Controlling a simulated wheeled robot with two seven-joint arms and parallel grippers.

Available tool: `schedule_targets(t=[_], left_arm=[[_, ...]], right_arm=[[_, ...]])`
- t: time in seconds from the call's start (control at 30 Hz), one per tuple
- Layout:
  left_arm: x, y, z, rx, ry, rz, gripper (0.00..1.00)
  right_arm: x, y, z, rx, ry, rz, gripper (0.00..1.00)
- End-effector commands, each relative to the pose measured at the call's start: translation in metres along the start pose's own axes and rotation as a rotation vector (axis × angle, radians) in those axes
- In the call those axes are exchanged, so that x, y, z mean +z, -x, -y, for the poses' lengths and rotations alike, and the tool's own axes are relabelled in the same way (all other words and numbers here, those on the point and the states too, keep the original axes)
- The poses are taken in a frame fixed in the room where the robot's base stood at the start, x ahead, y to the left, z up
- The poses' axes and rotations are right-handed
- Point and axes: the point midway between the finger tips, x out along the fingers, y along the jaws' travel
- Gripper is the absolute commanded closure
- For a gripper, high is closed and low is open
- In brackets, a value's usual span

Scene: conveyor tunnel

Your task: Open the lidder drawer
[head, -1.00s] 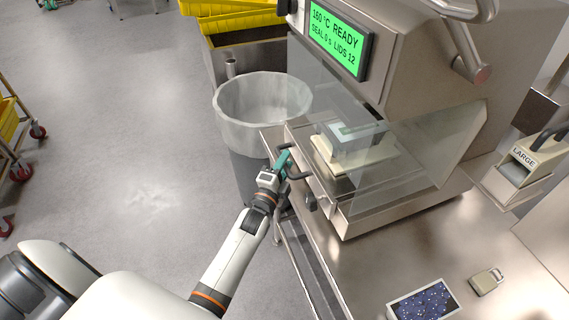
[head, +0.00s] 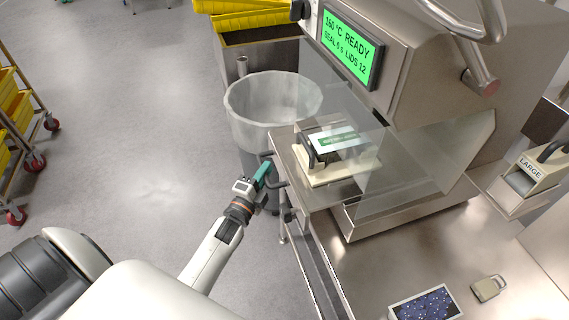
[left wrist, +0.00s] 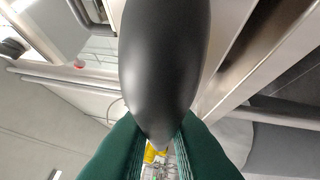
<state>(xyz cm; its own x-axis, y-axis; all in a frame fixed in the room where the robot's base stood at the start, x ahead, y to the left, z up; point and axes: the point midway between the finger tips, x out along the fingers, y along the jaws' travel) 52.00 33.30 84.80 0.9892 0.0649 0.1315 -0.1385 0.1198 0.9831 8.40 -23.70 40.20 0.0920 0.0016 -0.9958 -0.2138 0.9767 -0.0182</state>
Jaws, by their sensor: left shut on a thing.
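The lidder drawer (head: 283,146) is a metal tray standing out from the left side of the lidder (head: 430,90). It carries a cream fixture (head: 335,170) with a dark handle and a white and green piece on top. My left gripper (head: 264,172) has teal fingers and is shut on the drawer's dark bar handle (head: 279,184). In the left wrist view the dark rounded handle (left wrist: 165,60) fills the centre between the green fingertips (left wrist: 160,145). The fingers hide part of the handle. My right gripper is not in view.
A white-lined bin (head: 270,100) stands just behind the drawer's front. Yellow crates (head: 250,20) are beyond it. A clear guard (head: 395,160) covers the lidder's mouth. A blue patterned tray (head: 425,304) and a small tag-like block (head: 488,288) lie on the steel bench. Floor at left is open.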

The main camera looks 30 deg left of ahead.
Motion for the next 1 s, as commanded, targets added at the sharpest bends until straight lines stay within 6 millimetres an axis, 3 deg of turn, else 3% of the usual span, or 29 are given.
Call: schedule_targets(t=[0.2,0.5,0.7,1.0], left_arm=[[-0.041,0.041,-0.011,-0.006,-0.003,-0.002,1.0],[-0.08,0.081,-0.02,-0.004,-0.001,-0.002,1.0],[-0.093,0.093,-0.023,-0.003,0.001,-0.002,1.0],[-0.097,0.097,-0.024,-0.002,0.002,-0.003,1.0]], right_arm=[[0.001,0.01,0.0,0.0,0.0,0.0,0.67],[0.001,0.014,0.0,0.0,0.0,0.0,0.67],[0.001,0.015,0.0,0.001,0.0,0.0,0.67],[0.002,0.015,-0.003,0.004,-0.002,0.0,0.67]])
